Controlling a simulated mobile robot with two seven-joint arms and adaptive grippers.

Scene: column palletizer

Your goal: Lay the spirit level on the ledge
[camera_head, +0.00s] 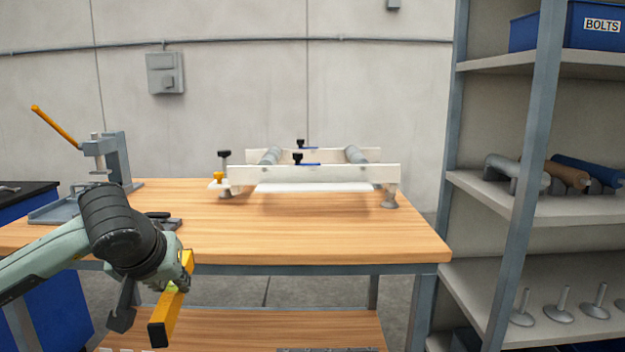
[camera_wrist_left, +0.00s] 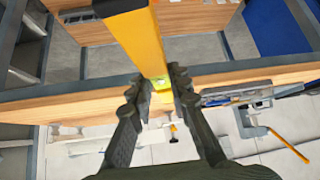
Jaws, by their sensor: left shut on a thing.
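The spirit level (camera_head: 177,306) is a yellow bar with a dark end and a greenish vial near its middle. My left gripper (camera_head: 150,296) is shut on it, in front of the workbench's front edge and below its top. In the left wrist view, the yellow bar (camera_wrist_left: 143,40) runs between the two dark fingers of the left gripper (camera_wrist_left: 158,92). A white frame (camera_head: 315,174) with rails, grey rollers and a low white strip stands on the bench, apart from the level. I cannot tell which part is the ledge. My right gripper is not in view.
The wooden workbench (camera_head: 300,232) has clear top in front of the frame. A grey press (camera_head: 113,160) with an orange lever stands at its left. A shelf unit (camera_head: 582,65) on the right holds a blue bin, rolls and grey footed posts. A lower wooden shelf (camera_head: 255,325) lies beneath.

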